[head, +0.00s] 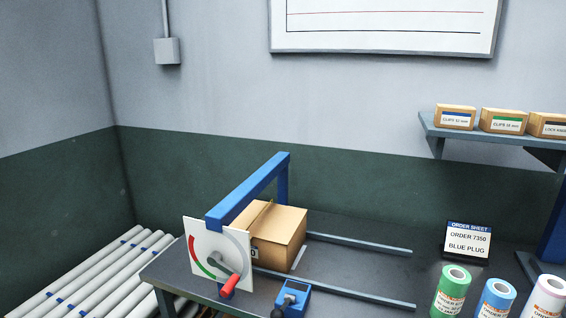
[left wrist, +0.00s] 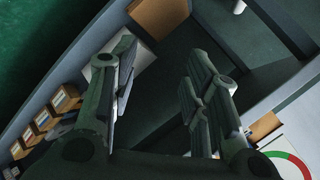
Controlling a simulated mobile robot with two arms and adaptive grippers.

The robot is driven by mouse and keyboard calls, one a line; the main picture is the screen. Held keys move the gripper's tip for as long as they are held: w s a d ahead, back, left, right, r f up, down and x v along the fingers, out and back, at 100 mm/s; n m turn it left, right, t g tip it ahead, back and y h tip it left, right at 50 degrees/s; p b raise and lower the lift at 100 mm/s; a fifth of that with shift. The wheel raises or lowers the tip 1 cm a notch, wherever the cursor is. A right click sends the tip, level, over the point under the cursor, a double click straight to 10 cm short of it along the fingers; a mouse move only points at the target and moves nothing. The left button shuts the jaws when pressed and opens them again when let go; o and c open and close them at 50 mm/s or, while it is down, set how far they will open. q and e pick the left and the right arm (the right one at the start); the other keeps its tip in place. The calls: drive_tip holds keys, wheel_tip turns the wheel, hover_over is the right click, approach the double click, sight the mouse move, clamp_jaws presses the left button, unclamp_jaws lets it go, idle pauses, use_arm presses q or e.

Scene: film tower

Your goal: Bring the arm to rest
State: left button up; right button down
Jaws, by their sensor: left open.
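My left gripper (left wrist: 160,72) shows in the left wrist view, its two dark fingers spread apart with nothing between them. No arm or gripper shows in the head view. My right gripper is in neither view. In the head view a cardboard box (head: 283,232) sits on the dark bench under a blue frame (head: 250,190). A white dial plate (head: 203,245) with a green and red arc and a red-handled crank (head: 229,285) stands at the frame's front.
A small blue device (head: 293,297) sits on the bench by metal rails. Green (head: 451,290), blue (head: 496,299) and white (head: 545,298) rolls stand at right, before an order sheet (head: 468,241). A wall shelf (head: 480,135) holds small boxes. A roller conveyor (head: 100,275) lies left.

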use_arm(q)
drive_tip(key=s+f+n+g+y, duration=0.1)
drive_tip(key=s+f+n+g, duration=0.5)
drive_tip(key=s+f, duration=1.3)
drive_tip(key=s+d+f+n+g, duration=0.1)
drive_tip(key=s+f+n+g, duration=0.15)
drive_tip(key=s, duration=0.75)
drive_tip(key=s+d+f+n+g, duration=0.1)
drive_tip(key=s+d+f+n, duration=0.15)
drive_tip(key=s, duration=0.75)
drive_tip(key=t+h+b, duration=0.2)
drive_tip(key=t+h, duration=0.4)
drive_tip(key=t, duration=1)
approach(224, 295)
drive_tip(key=w, duration=0.2)
drive_tip(key=x, duration=0.7)
drive_tip(key=p+x, duration=0.1)
drive_tip(key=x, duration=0.2)
drive_tip(key=shift+w+d, duration=0.2)
drive_tip(key=shift+d, duration=0.2)
